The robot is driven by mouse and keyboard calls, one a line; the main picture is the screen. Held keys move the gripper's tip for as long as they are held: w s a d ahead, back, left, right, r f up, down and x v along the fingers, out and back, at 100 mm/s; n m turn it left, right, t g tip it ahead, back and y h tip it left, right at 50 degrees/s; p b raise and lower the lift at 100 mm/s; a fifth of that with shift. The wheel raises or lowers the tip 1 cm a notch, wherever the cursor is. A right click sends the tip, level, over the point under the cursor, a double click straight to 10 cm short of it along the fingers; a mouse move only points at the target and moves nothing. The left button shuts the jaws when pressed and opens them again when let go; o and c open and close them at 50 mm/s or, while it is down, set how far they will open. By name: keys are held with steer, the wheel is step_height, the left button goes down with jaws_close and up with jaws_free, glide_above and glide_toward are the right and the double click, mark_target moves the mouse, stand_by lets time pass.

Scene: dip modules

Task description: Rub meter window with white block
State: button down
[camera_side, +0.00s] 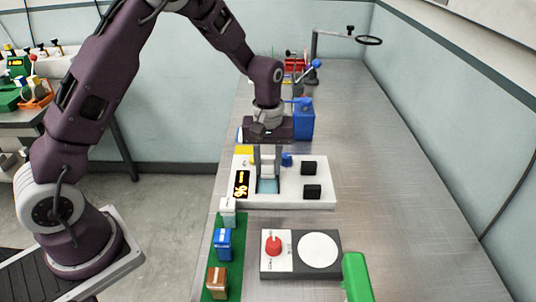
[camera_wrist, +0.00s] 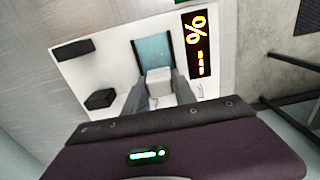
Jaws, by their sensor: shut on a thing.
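The meter is a white box (camera_side: 290,202) with a light blue window (camera_side: 268,186). The window (camera_wrist: 155,49) also shows in the wrist view, partly covered by a white block (camera_wrist: 158,80). My gripper (camera_side: 267,178) points down over the meter. In the wrist view its two fingers (camera_wrist: 158,92) are shut on the white block's sides. The block is over the lower part of the window there; I cannot tell whether it touches the surface. In the side view the fingers largely hide the block.
An orange-lit display (camera_side: 242,184) is left of the window, and black blocks (camera_side: 312,191) are on its right. A green mat (camera_side: 234,281) at front left bears white, blue and brown items. A grey module with a red knob (camera_side: 273,246) and a green object (camera_side: 356,277) stand in front. The table's right side is clear.

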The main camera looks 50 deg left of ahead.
mark_target(268, 185)
steer(key=shift+s+d+f, duration=0.1)
steer(key=shift+s+d, duration=0.25)
steer(key=shift+d, duration=0.05)
steer(key=shift+s+d, duration=0.8)
steer(key=shift+w+a, duration=1.4)
steer(key=shift+s+r, duration=0.1)
steer(key=shift+r, duration=4.05)
